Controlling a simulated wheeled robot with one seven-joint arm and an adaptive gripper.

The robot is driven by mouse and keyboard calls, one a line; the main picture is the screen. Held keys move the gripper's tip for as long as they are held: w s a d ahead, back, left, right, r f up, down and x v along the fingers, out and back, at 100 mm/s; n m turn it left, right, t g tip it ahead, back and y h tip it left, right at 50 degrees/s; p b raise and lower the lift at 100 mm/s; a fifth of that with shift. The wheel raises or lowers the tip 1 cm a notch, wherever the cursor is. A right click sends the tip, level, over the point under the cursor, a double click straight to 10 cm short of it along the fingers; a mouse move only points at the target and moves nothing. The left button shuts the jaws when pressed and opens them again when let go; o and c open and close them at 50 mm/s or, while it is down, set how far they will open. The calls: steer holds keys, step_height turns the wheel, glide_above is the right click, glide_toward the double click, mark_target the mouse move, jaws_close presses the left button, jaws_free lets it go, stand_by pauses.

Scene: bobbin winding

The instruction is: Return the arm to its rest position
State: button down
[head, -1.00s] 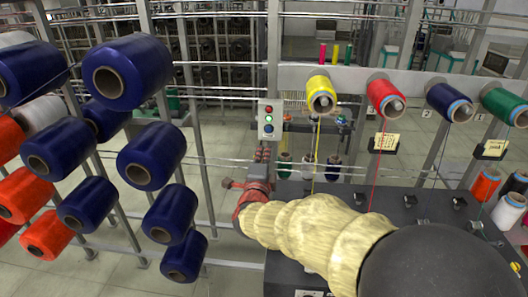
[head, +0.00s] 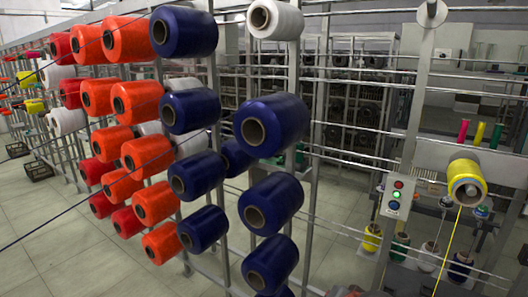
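Only a small reddish and grey sliver at the bottom edge of the head view shows, most likely the tip of my gripper (head: 348,292). It lies below and left of the control box with its lamps. Whether its fingers are open or shut cannot be made out. The rest of my arm is outside the picture, so its pose is hidden.
A creel rack of navy spools (head: 272,124), orange spools (head: 137,100) and white spools (head: 275,19) fills the left and middle. A control box (head: 397,196) with a lit green lamp and a yellow bobbin (head: 466,182) with hanging thread stand at the right. Tiled floor shows below.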

steer(key=s+r+n+g, duration=0.2)
steer(key=s+n+g, duration=0.35)
steer(key=s, duration=1.25)
steer(key=s+d+r+n+t, duration=0.1)
steer(key=s+r+n+t, duration=0.1)
steer(key=r, duration=0.4)
steer(key=shift+s+d+t+h, duration=0.35)
steer(key=shift+s+h, duration=0.05)
steer(key=shift+s, duration=0.45)
steer(key=shift+d+r, duration=0.1)
